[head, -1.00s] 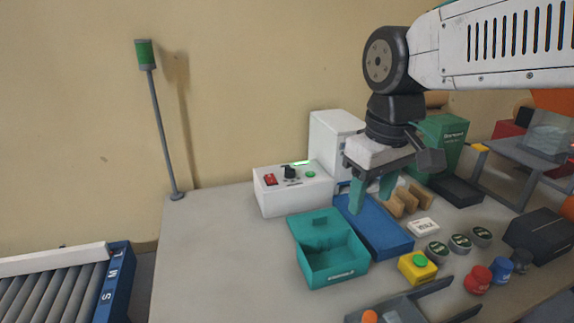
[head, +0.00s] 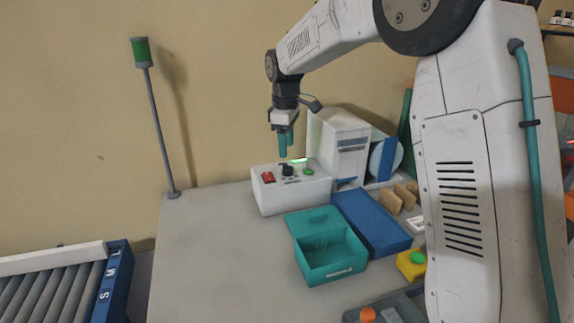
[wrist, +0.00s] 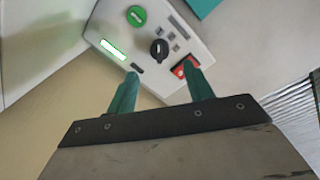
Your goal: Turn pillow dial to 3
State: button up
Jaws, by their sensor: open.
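The control box (head: 292,194) is white and stands at the back of the table. The dial's markings are too small to read.
A white machine (head: 338,143) stands right behind the box. A green-topped pole (head: 157,130) rises at left. The table's left part (head: 205,260) is clear.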

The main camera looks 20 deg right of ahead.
aim_at(287, 165)
notch_tip(287, 165, down, 7)
jog(key=shift+w+d+f, duration=0.1)
jog(key=shift+w, duration=0.05)
jog(key=shift+c, duration=0.3)
jog(key=c, duration=0.9)
